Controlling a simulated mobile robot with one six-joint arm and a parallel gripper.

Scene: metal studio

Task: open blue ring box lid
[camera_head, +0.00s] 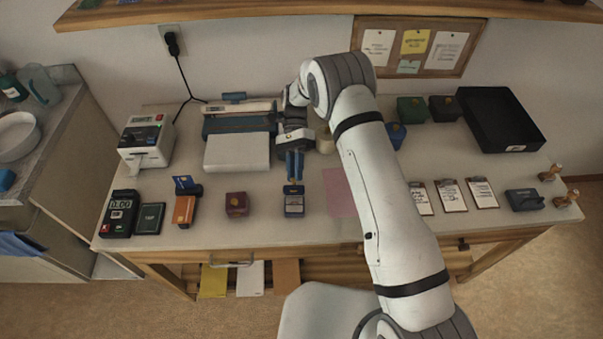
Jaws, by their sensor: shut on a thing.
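A small dark blue ring box (294,206) stands near the front edge of the table, with a pale patch on its front. My gripper (294,179) points down onto its top from behind. Its bluish fingers are shut on the lid (293,190) at the top of the box. The lid's exact angle is too small to tell. Another blue box (396,135) stands farther back on the right, partly hidden by my arm.
A dark red box (236,204) stands left of the ring box, with an orange item (184,210) beyond it. A pink sheet (340,192) lies to the right. A white-and-blue device (237,150) is behind. Clipboards (451,196) and a black tray (500,118) are at right.

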